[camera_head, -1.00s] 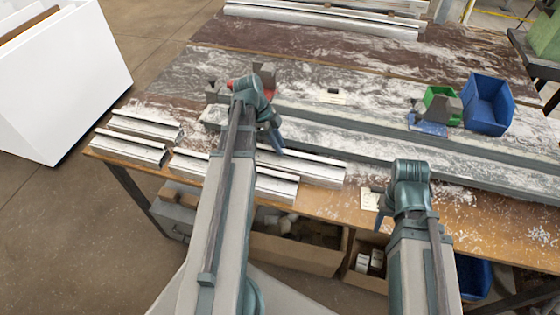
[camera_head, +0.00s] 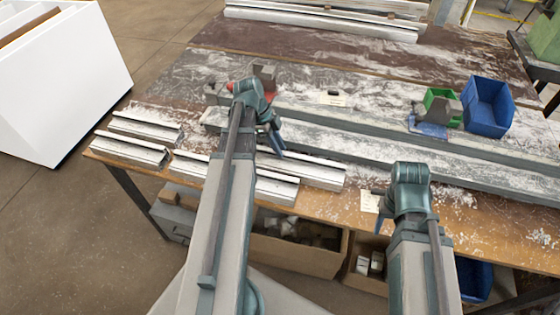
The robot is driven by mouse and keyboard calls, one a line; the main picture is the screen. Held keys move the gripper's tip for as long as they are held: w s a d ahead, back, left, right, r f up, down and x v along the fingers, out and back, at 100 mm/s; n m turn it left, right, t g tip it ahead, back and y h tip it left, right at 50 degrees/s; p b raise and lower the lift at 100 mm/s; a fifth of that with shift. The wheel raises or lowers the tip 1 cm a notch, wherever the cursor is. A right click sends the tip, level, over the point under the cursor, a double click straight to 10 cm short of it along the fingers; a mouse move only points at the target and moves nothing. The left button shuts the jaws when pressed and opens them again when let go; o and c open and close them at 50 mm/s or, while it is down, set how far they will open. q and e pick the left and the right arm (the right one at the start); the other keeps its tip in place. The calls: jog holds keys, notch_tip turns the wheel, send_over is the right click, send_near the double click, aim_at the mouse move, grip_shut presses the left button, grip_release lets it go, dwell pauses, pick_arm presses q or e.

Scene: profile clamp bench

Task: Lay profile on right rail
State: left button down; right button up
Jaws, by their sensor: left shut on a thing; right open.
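Several short silver aluminium profiles lie along the front left edge of the bench. One profile (camera_head: 318,174) lies right below my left gripper (camera_head: 276,146), which is shut; its grip is partly hidden by my arm, but this profile is the thing at its fingers. Other profiles (camera_head: 130,150) and (camera_head: 275,188) lie to its left and in front. Two long grey rails run across the bench behind: a near rail (camera_head: 400,158) and a far one (camera_head: 380,128). My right gripper (camera_head: 379,208) is open and empty by the front edge, next to a small paper label (camera_head: 369,201).
A red clamp part (camera_head: 266,91) stands at the left end of the rails. A blue clamp part (camera_head: 429,127), a green bin (camera_head: 440,95) and a blue bin (camera_head: 488,104) stand at the right. Long profiles (camera_head: 320,20) lie at the back. White shavings cover much of the bench.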

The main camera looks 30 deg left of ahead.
pick_arm(q)
notch_tip(320, 180, up, 9)
jog(key=p, duration=0.9)
jog(key=shift+r, duration=0.15)
